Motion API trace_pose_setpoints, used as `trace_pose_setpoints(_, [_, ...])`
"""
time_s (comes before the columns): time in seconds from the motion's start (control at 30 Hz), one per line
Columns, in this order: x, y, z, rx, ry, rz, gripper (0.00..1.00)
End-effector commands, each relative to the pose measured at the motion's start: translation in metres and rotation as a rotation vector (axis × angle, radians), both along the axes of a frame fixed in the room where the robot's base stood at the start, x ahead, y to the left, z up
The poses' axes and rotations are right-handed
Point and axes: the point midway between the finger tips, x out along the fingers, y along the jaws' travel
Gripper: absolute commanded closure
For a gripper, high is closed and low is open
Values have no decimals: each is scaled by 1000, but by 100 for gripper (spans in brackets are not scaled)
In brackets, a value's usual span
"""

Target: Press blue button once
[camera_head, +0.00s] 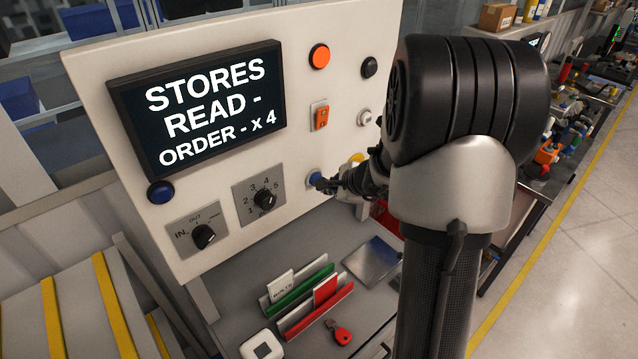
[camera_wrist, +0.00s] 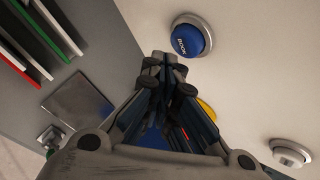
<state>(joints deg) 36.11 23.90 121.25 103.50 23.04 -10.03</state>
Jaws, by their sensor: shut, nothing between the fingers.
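A blue button (camera_wrist: 187,40) in a pale ring, with lettering that looks like "BOOK", sits on the panel in the wrist view. In the head view a blue button (camera_head: 314,178) shows right at my gripper's tip. My gripper (camera_wrist: 163,62) is shut with nothing between its fingers. Its tips lie just beside the button in the wrist view; I cannot tell whether they touch it. In the head view my gripper (camera_head: 326,186) is small and partly hidden by my arm. Another dark blue button (camera_head: 160,192) sits below the screen's left corner.
The white panel (camera_head: 225,240) carries a screen (camera_head: 200,105), an orange button (camera_head: 319,56), a black button (camera_head: 369,67), an orange switch (camera_head: 321,117), a white button (camera_head: 365,118) and two rotary knobs. Below, the desk holds card slots (camera_head: 305,300) and a red key-like item (camera_head: 339,332).

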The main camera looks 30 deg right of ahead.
Motion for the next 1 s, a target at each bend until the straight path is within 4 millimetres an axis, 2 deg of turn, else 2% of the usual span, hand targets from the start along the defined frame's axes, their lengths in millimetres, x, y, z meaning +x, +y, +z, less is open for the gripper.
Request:
trace_pose_setpoints(0.23, [-4, -1, 0, 0, 0, 0, 100])
trace_pose_setpoints(0.73, [-52, -8, -1, -1, 0, -1, 100])
trace_pose_setpoints(1.0, [-60, -8, 0, 0, 1, 1, 100])
